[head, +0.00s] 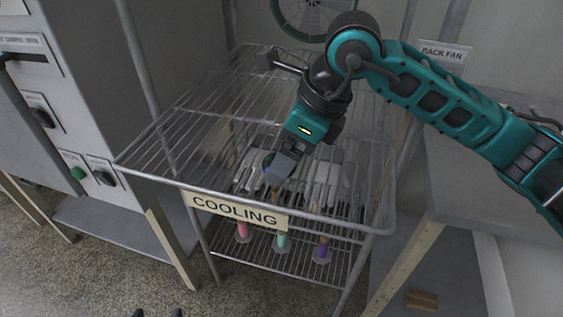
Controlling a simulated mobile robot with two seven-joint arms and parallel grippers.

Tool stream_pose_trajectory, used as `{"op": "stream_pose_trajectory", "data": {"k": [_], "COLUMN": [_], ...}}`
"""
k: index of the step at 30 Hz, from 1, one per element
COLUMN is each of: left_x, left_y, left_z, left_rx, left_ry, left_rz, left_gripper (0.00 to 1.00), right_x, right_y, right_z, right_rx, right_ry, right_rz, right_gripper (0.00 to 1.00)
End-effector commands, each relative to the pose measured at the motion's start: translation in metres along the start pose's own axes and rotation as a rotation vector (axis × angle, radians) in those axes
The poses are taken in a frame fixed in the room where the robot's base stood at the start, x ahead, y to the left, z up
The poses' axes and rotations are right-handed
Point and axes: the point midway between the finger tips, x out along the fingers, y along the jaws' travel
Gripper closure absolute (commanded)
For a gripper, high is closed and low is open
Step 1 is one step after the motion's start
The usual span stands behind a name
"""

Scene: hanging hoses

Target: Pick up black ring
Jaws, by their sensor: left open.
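I see nothing clearly held.
A COOLING sign (235,211) hangs on the rack's front rail. Below it, pink (242,230), green (282,240) and purple (322,247) pieces stand at the lower shelf. A grey cabinet (95,70) borders the left; a grey bench (470,190) borders the right.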

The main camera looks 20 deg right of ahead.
Motion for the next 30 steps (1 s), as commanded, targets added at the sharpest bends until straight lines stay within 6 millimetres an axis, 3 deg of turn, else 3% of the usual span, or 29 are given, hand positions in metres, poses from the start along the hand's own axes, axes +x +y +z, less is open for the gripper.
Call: {"op": "stream_pose_trajectory", "data": {"k": [2,9,27,30], "left_x": [0.003,0.002,0.002,0.002], "left_y": [0.002,0.002,0.001,0.001], "left_z": [0.002,-0.008,0.002,0.002], "left_rx": [0.000,0.001,-0.003,-0.003], "left_ry": [0.002,0.014,-0.001,-0.003], "left_rz": [0.006,0.005,0.003,0.003], "left_gripper": [0.30,0.30,0.30,0.30], "right_x": [0.010,0.009,0.009,0.009], "right_y": [0.004,0.005,0.004,0.004], "right_z": [-0.002,-0.002,-0.002,-0.002], "right_rx": [-0.001,0.000,0.000,0.000], "right_ry": [0.000,0.000,0.000,-0.001], "right_rz": [0.002,0.001,0.000,0.000], "right_gripper": [0.14,0.15,0.73,0.73]}}
